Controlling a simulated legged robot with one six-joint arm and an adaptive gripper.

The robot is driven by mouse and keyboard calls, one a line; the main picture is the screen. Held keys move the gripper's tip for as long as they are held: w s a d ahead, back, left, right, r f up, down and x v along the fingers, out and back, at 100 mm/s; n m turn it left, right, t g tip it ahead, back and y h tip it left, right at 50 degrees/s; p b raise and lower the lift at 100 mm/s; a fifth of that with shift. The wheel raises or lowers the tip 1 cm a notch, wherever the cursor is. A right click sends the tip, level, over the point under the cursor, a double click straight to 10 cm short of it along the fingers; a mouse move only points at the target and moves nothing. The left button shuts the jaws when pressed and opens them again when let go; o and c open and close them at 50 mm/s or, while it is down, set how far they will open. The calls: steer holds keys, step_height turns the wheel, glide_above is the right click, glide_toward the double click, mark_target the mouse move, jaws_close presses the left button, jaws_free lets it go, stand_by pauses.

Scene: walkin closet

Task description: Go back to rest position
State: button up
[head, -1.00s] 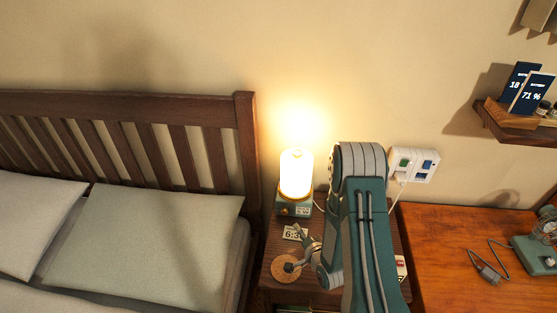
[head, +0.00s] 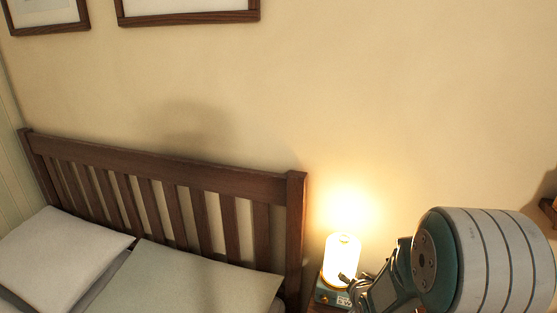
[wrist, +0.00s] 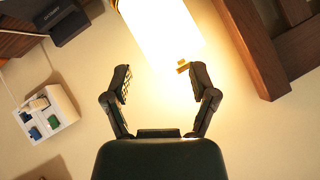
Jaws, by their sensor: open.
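My gripper (wrist: 162,88) is open and empty in the wrist view, its two fingers spread apart. The glowing white lamp (wrist: 165,35) shows beyond the fingertips; I cannot tell how far off it is. In the head view the lit lamp (head: 342,262) stands at the lower middle, with my arm just to its right. A dark part of my gripper (head: 347,280) overlaps the lamp's lower edge there. My large round arm joint fills the lower right and hides most of the bedside table.
The bed's wooden headboard (head: 160,170) and pillows (head: 200,280) lie to the left. Framed pictures (head: 190,10) hang above. The wall (head: 430,120) above the arm is bare.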

steer(key=s+a+r+n+g+h, duration=0.1)
steer(key=s+r+n+g, duration=0.1)
steer(key=s+r, duration=0.7)
steer(key=s+a+r+n+g, duration=0.2)
steer(key=s+r+n, duration=0.1)
steer(key=s+r, duration=0.55)
steer(key=s+a+r+n+g, duration=0.1)
steer(key=s+r, duration=0.2)
steer(key=s, duration=0.7)
steer(key=shift+a+n+y, duration=0.15)
steer(key=shift+n+y, duration=0.15)
